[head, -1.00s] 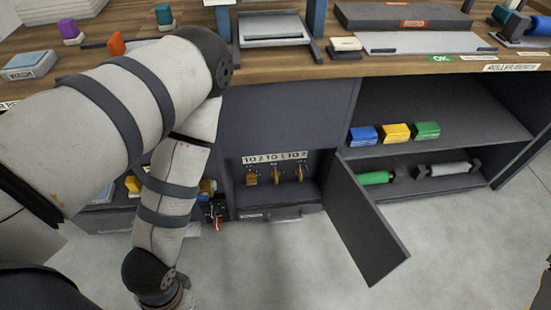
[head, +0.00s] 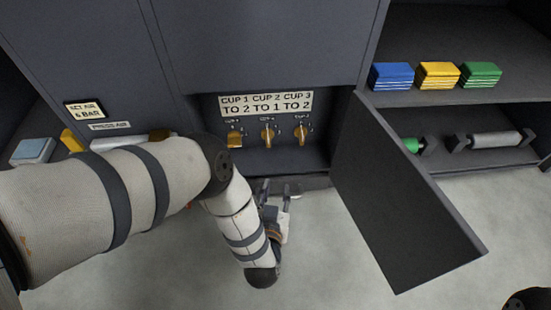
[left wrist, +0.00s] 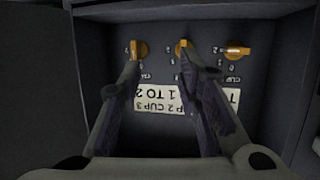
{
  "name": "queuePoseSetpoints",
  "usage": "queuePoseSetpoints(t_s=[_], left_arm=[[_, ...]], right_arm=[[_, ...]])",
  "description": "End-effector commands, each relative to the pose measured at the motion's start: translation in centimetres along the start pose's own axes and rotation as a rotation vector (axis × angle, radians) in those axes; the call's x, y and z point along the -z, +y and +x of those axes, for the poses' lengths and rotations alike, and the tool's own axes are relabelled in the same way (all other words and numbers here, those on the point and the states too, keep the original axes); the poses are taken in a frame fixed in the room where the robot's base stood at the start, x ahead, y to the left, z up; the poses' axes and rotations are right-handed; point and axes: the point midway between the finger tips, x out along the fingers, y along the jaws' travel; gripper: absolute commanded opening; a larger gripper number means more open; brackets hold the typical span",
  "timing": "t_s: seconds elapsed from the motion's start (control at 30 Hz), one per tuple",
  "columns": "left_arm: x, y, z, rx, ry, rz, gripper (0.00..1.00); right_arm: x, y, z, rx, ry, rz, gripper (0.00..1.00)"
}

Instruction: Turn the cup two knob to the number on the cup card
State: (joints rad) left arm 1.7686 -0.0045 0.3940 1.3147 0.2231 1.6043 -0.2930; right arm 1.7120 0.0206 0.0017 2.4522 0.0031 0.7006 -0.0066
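The cup two knob (head: 268,135) is the middle of three orange knobs in the open compartment. Its handle looks upright. The cup card (head: 265,104) above the knobs reads cup 1 to 2, cup 2 to 1, cup 3 to 2. My left gripper (head: 276,192) is in front of and below the knobs. In the left wrist view, turned upside down, its two fingers (left wrist: 160,68) are spread with nothing between them. The right finger's tip overlaps the cup two knob (left wrist: 183,45); contact cannot be told. My right gripper is out of view.
The cup one knob (head: 235,139) lies crosswise; the cup three knob (head: 302,133) looks upright. An open door (head: 400,195) juts out to the right. Grey floor (head: 330,260) lies clear in front.

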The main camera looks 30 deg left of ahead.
Motion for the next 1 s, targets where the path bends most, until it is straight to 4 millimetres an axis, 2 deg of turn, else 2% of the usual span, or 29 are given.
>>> queuePoseSetpoints(t_s=[0.03,0.1,0.2,0.37,0.6,0.7,0.83,1.0], left_arm=[[-2.4,-0.4,2.7,0.066,0.082,-0.012,0.32],[-1.4,-1.0,4.6,0.143,0.195,-0.026,0.32],[0.1,-1.7,5.8,0.209,0.285,-0.036,0.32],[1.7,-2.4,7.7,0.228,0.316,-0.041,0.32],[3.3,-3.7,13.4,0.225,0.312,-0.041,0.32],[3.9,-4.1,15.2,0.224,0.311,-0.041,0.32],[4.5,-4.4,16.6,0.222,0.309,-0.041,0.32],[4.8,-4.5,17.0,0.221,0.309,-0.041,0.32]], right_arm=[[1.5,0.0,2.7,-0.001,-0.046,-0.002,0.4],[2.1,-0.1,3.9,-0.001,-0.067,-0.004,0.4],[2.5,-0.1,4.5,-0.002,-0.079,-0.005,0.4],[2.4,-0.1,4.7,-0.002,-0.088,-0.006,0.4],[2.8,0.0,6.2,-0.004,-0.125,-0.01,0.4],[3.0,0.0,6.6,-0.005,-0.136,-0.011,0.4],[3.3,0.0,6.9,-0.004,-0.139,-0.013,0.4],[3.3,-0.1,6.9,-0.004,-0.138,-0.014,0.4]])
